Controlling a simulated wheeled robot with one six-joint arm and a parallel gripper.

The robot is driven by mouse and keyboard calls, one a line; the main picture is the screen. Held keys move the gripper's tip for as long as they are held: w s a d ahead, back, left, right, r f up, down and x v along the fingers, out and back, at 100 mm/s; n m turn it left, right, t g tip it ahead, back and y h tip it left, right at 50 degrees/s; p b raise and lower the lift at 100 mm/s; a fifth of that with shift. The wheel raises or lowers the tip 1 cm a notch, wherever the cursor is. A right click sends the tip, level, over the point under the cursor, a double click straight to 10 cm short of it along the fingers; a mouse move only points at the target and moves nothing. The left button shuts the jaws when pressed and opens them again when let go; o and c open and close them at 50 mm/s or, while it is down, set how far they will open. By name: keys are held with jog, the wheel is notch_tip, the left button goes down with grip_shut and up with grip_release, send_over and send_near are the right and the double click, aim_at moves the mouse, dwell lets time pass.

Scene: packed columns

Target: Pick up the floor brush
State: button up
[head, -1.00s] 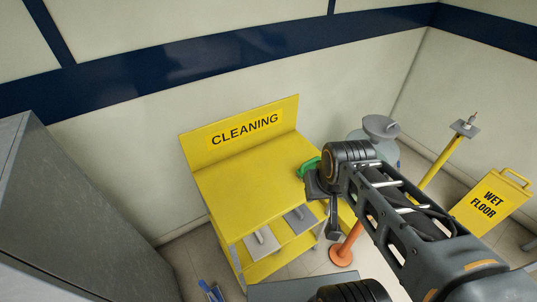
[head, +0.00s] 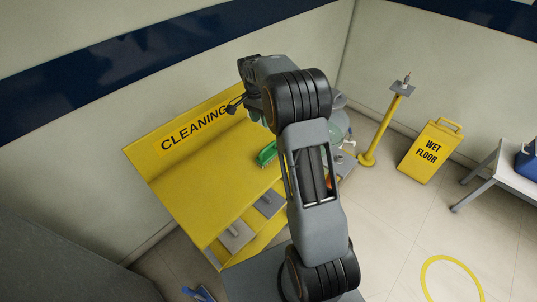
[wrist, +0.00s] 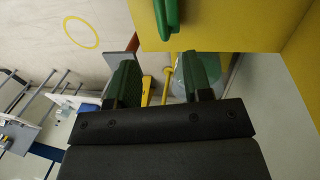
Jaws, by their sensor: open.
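The green brush (head: 267,153) lies on the top of the yellow cleaning stand (head: 200,175), near its right edge and just left of my arm. Its green handle also shows at the top of the wrist view (wrist: 168,18), against the yellow surface. My gripper (head: 236,105) is up near the stand's back panel, apart from the brush. In the wrist view my gripper (wrist: 162,80) is open with nothing between its two fingers. The brush is beyond the fingertips there, and part of it is cut off by the picture edge.
Two grey flat-headed tools (head: 236,234) lie on the stand's lower shelf. A yellow post (head: 385,125) and a wet floor sign (head: 431,150) stand to the right. A side table (head: 515,165) is at the far right. Open floor lies at the lower right.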

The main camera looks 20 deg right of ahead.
aim_at(267, 147)
jog(key=f, duration=0.5)
jog(key=s+d+f, duration=0.1)
jog(key=f, duration=0.2)
jog(key=shift+f+p, duration=0.25)
jog(key=shift+p, duration=0.1)
jog(key=shift+s+d+f+p, duration=0.1)
jog(key=shift+s+f+p, duration=0.15)
jog(key=shift+f, duration=0.65)
jog(key=shift+s+a+f+p, duration=0.1)
jog(key=shift+f+p, duration=0.15)
jog(key=shift+f, duration=0.65)
jog(key=shift+s+d+f+p, duration=0.1)
jog(key=shift+s+f+p, duration=0.15)
jog(key=shift+f, duration=0.65)
jog(key=shift+w, duration=0.1)
grip_shut()
